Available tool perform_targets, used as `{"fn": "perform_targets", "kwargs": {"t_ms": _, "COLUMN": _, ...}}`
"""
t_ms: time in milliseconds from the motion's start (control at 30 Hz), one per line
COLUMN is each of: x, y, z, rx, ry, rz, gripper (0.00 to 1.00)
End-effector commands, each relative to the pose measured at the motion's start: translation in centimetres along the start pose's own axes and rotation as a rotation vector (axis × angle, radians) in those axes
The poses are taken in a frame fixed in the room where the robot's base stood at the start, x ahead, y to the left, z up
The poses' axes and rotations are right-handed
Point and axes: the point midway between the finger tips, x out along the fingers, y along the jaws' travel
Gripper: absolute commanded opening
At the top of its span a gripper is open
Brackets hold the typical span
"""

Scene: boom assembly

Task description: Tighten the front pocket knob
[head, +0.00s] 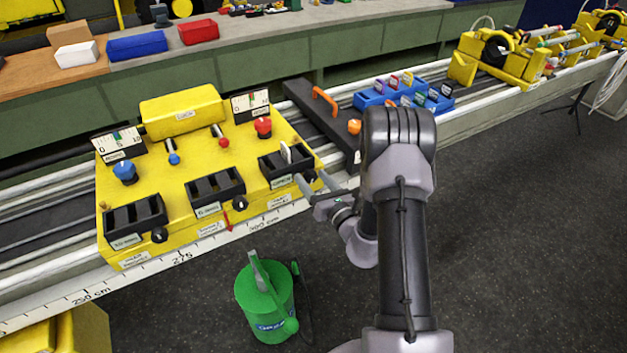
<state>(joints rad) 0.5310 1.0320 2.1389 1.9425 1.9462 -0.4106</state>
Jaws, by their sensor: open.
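A yellow assembly block (190,165) sits on the rail bench and carries three black slotted pockets along its near side. The right pocket (283,162) holds a pale upright disc (285,152), and a black knob (309,175) is at its near right corner. Similar black knobs are beside the middle pocket (239,202) and the left pocket (159,235). The small labels are too blurred to tell which is the front one. My gripper (311,180) is open, its fingertips on either side of the right pocket's knob in the picture. Contact cannot be told.
A blue knob (125,172) and red knob (263,127) stand on the block. A black plate with an orange handle (326,101) and a blue tray (372,99) of coloured pieces are to the right.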

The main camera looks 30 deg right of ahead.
Motion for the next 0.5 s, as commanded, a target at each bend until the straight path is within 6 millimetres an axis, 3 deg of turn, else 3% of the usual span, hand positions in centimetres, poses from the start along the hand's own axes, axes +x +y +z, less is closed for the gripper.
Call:
{"fn": "perform_targets", "kwargs": {"t_ms": 67, "x": -0.02, "y": -0.01, "z": 0.01, "rx": 0.0, "ry": 0.0, "rz": 0.0, "gripper": 0.59}}
{"fn": "perform_targets", "kwargs": {"t_ms": 367, "x": -0.06, "y": -0.01, "z": 0.0, "rx": 0.0, "ry": 0.0, "rz": 0.0, "gripper": 0.03}}
{"fn": "perform_targets", "kwargs": {"t_ms": 500, "x": -0.07, "y": -0.01, "z": 0.01, "rx": 0.003, "ry": 0.0, "rz": 0.0, "gripper": 0.0}}
